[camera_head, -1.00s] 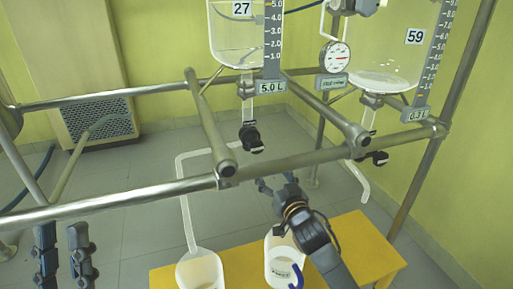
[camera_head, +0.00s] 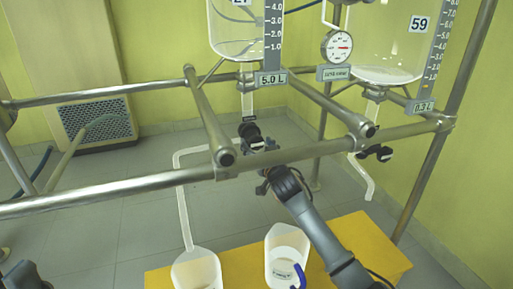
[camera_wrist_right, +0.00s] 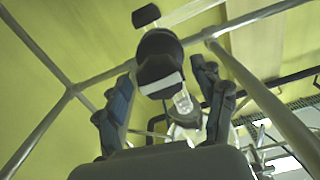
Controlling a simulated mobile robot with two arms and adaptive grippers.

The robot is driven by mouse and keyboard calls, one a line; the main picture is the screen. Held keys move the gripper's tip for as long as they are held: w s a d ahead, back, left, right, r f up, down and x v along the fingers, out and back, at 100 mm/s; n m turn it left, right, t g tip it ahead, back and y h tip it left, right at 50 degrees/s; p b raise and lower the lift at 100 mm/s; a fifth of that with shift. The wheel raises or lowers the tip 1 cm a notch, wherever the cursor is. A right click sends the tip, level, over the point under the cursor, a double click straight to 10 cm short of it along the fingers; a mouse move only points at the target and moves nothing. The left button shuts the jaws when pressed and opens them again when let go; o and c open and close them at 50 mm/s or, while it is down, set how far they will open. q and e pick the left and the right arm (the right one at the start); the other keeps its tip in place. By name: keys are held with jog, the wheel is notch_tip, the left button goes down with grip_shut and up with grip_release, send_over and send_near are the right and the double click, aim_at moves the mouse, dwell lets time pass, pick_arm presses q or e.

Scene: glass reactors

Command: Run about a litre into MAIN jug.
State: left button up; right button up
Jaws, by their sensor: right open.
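The left glass vessel (camera_head: 236,38) has a 5.0 L plate on its scale. Its outlet has a black valve (camera_head: 250,131), and a pale tube (camera_head: 183,205) runs from there down to the left jug (camera_head: 197,272). A second white jug (camera_head: 286,262) stands to its right; I cannot read which jug is MAIN. My right gripper (camera_head: 262,170) is just below the left valve. In the wrist view the right gripper (camera_wrist_right: 165,110) is open, with the black valve (camera_wrist_right: 160,62) ahead between its fingers, apparently not gripped. Part of my left gripper (camera_head: 24,276) shows at the bottom left, mostly cut off.
Metal frame bars (camera_head: 120,189) cross in front of the vessels. The right vessel (camera_head: 385,50), marked 59 with a 0.3 L plate, has its own black valve (camera_head: 376,153) and a spout. A gauge (camera_head: 337,46) hangs between the vessels. The jugs stand on a yellow table (camera_head: 365,245).

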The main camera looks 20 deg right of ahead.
jog(key=shift+w, duration=0.45)
jog(key=c, duration=1.2)
jog(key=shift+o, duration=0.2)
jog(key=shift+r+n+p, duration=0.1)
jog(key=shift+n+p, duration=0.2)
jog(key=shift+p, duration=0.05)
